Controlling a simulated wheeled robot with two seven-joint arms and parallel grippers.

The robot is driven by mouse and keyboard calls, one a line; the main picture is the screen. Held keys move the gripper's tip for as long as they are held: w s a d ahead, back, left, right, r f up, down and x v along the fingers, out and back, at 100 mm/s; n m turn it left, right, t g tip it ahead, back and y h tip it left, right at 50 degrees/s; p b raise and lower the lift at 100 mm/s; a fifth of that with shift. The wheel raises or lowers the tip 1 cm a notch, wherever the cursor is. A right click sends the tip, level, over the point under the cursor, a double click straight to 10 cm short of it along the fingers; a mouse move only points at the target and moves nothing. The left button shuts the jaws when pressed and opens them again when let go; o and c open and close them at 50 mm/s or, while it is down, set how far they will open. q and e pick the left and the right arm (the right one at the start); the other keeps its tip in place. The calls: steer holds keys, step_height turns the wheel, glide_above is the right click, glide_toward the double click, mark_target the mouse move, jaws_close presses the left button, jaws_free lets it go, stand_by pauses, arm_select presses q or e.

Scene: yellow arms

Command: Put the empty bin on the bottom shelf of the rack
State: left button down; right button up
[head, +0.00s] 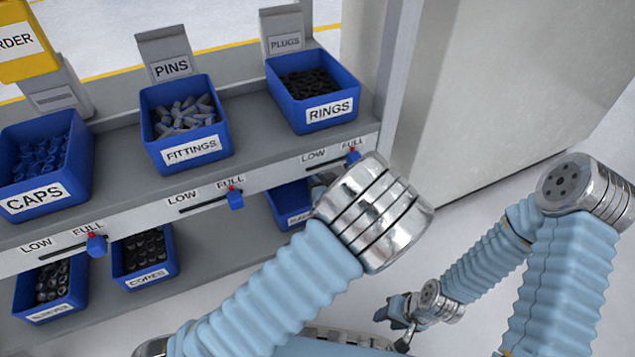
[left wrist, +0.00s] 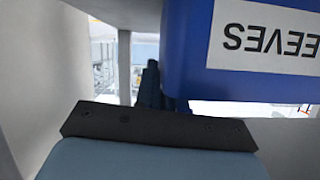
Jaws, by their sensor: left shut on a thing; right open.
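A blue bin (head: 287,201) with a partly covered white label is at the right end of the rack's bottom shelf (head: 225,250), under the upper shelf. My left arm hides part of it, and I cannot tell whether it rests on the shelf. In the left wrist view, the blue bin (left wrist: 185,60) shows close up, its label ending in "EEVES" upside down. My left gripper (left wrist: 152,85) is shut on the bin's edge; in the head view my arm hides its fingers. The part of the bin's inside I see shows no contents. My right gripper (head: 397,322) is open and empty, low at the right.
The bottom shelf also holds a blue bin (head: 50,290) of parts at left and another (head: 145,257) beside it. Caps (head: 45,160), fittings (head: 185,120) and rings (head: 312,90) bins stand above. Sliders (head: 235,198) line the upper shelf's front. A pale cabinet (head: 500,80) stands right.

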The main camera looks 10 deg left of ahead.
arm_select(q)
steer(key=shift+r, duration=0.1)
steer(key=c, duration=1.2)
jaws_free()
steer(key=shift+c, duration=0.2)
steer(key=shift+s, duration=0.1)
steer(key=p+v, duration=0.3)
steer(key=v, duration=0.9)
steer(key=shift+r, duration=0.1)
